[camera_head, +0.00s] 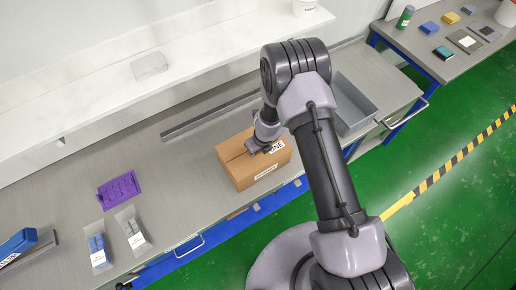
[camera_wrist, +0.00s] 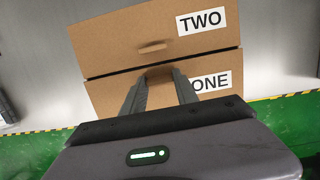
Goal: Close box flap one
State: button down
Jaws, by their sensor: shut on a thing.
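The cardboard box (camera_head: 238,172) stands on the grey bench in the head view. In the wrist view, flap two (camera_wrist: 115,42), labelled TWO, lies on the far side with a small tab. Flap one (camera_wrist: 106,94), labelled ONE, is on the near side, with a thin dark seam between them. Both flaps look about level; any small tilt cannot be told. My gripper (camera_wrist: 161,76) is over flap one, its fingers shut on the flap's tab near the seam. In the head view my gripper (camera_head: 258,147) is at the box top and hides part of it.
A grey bin (camera_head: 352,105) stands right of the box, and a long grey bar (camera_head: 210,115) lies behind it. A purple tray (camera_head: 119,189) and small clear packs (camera_head: 133,230) are at the left. A white shelf (camera_head: 120,82) runs along the back.

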aim_at(263, 161)
jog(key=c, duration=0.9)
grip_release()
jog(key=shift+f, duration=0.1)
jog(key=p+v, duration=0.7)
jog(key=v, duration=1)
jog(key=shift+r, duration=0.25)
